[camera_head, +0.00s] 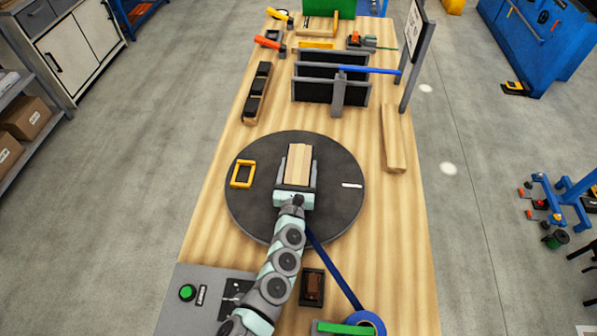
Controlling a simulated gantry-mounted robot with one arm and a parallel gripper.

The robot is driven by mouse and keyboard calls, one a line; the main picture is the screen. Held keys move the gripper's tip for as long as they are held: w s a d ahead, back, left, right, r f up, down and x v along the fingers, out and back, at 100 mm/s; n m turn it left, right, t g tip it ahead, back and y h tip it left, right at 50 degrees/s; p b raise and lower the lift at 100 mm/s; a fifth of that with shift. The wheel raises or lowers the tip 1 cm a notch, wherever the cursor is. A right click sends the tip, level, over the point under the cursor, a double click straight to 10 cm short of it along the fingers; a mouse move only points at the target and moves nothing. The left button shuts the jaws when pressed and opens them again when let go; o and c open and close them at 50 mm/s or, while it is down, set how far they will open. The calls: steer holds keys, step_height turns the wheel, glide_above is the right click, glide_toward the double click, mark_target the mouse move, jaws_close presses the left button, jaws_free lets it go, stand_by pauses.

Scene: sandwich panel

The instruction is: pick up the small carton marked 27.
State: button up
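My gripper (298,168) is over the dark round turntable (335,215) on the bench. Its two grey fingers lie on either side of a tan, box-like block (299,158) with a lengthwise stripe on top. I cannot tell whether the fingers press on the block or only stand beside it. No number 27 is readable on it, so I cannot confirm that it is the small carton. The gripper's body hides the block's near end.
A yellow frame (242,164) lies on the turntable's left. A black-slotted rack (330,95), a wooden bar (394,140) and a dark block holder (257,92) stand beyond. Blue tape (370,322) and a green button (187,292) are nearer. Brown cartons (27,117) sit on the left shelf.

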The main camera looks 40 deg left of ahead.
steer(key=c, duration=1.1)
steer(key=shift+c, duration=0.3)
